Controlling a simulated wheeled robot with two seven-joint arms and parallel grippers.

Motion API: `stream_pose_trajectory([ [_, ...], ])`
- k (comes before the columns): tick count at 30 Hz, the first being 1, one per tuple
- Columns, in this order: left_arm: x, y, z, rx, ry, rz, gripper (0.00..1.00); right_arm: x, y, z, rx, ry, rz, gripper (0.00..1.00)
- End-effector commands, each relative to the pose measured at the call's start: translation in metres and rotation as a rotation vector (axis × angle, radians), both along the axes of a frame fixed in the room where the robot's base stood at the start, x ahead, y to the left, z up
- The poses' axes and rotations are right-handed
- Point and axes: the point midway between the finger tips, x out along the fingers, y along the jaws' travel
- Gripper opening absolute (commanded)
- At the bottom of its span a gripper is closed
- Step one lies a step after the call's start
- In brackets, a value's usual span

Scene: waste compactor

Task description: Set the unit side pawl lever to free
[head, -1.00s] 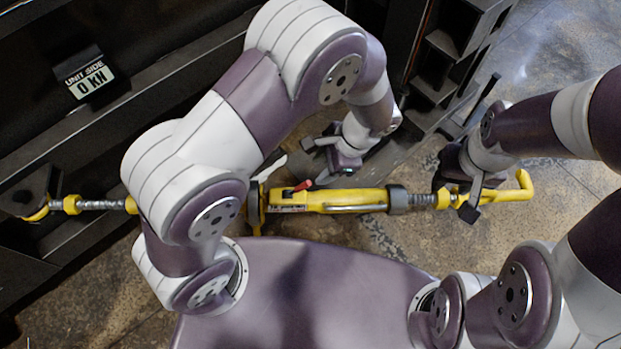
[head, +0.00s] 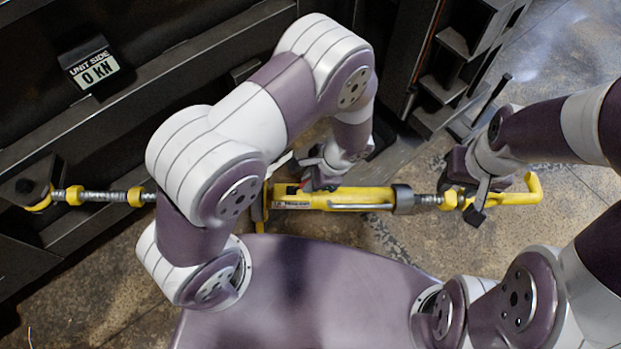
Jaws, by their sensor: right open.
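The yellow ratchet turnbuckle (head: 350,197) lies across the middle of the head view, with a threaded rod (head: 105,196) running left to a dark bracket. My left gripper (head: 318,183) is over the body, just right of the red lever; contact and jaw opening are unclear. My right gripper (head: 480,196) is open around the right end, near the yellow hook (head: 530,190).
A display (head: 96,72) reading "UNIT SIDE 0 KN" sits on the dark compactor frame (head: 180,70) at upper left. Dark steps or brackets (head: 455,75) stand at upper right. Concrete floor (head: 400,235) lies open below the turnbuckle.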

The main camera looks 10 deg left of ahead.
Motion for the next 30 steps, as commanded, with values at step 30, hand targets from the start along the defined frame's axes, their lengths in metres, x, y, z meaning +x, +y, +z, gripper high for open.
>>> stream_pose_trajectory([
  [30,-0.009,0.032,0.020,-0.475,-0.123,0.005,0.00,0.000,0.000,0.051,0.000,0.000,0.000,0.42],
])
